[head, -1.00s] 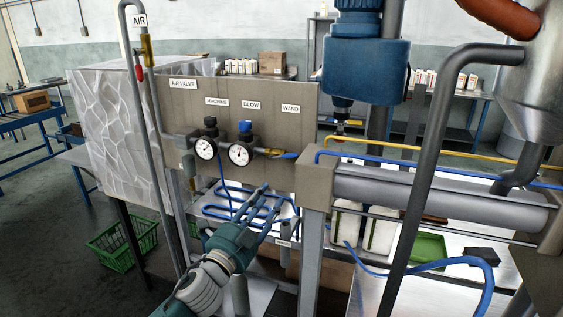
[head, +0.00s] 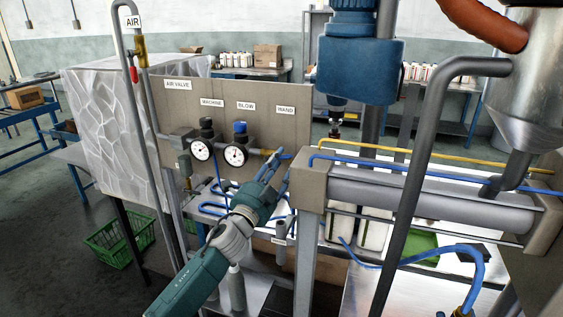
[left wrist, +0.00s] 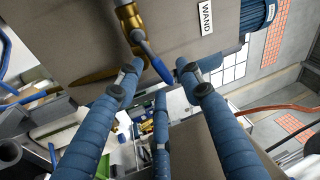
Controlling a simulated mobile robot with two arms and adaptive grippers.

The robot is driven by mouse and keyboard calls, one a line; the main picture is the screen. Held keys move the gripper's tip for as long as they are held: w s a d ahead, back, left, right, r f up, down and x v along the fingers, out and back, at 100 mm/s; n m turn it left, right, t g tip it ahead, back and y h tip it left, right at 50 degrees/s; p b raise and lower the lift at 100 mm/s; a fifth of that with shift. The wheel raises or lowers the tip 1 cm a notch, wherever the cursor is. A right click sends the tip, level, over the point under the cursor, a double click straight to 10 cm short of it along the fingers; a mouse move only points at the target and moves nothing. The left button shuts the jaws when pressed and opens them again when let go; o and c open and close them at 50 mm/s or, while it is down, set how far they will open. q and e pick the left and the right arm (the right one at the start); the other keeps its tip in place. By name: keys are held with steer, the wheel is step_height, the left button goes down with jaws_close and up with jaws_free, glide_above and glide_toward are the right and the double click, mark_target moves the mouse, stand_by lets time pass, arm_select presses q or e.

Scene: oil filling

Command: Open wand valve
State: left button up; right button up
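The wand valve shows in the left wrist view as a brass body (left wrist: 128,20) with a blue lever (left wrist: 152,60). It sits on the grey panel (head: 178,110) below the "WAND" label (head: 286,110); in the head view it is partly hidden by my fingers. My left gripper (head: 277,168) is raised close to the valve. In the left wrist view its blue-wrapped fingers (left wrist: 158,72) are spread, with the lever's free end between the tips. I cannot tell whether any finger touches the lever. My right gripper is not in view.
Two gauges (head: 235,156) with regulators sit left of the valve. A grey horizontal cylinder (head: 410,200) and post stand close to the right of my gripper. A vertical air pipe (head: 150,130) stands left. Coiled blue hose lies below.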

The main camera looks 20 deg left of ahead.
arm_select(q)
steer(key=shift+w, duration=0.2)
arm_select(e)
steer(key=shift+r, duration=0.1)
arm_select(q)
steer(key=shift+c, duration=0.2)
jaws_close()
steer(key=m, duration=0.2)
steer(key=f+m+h, duration=0.1)
steer(key=m, duration=0.1)
steer(key=shift+f+g, duration=0.2)
steer(key=shift+g, duration=0.1)
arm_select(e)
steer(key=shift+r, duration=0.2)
arm_select(q)
steer(key=shift+o, duration=0.2)
jaws_free()
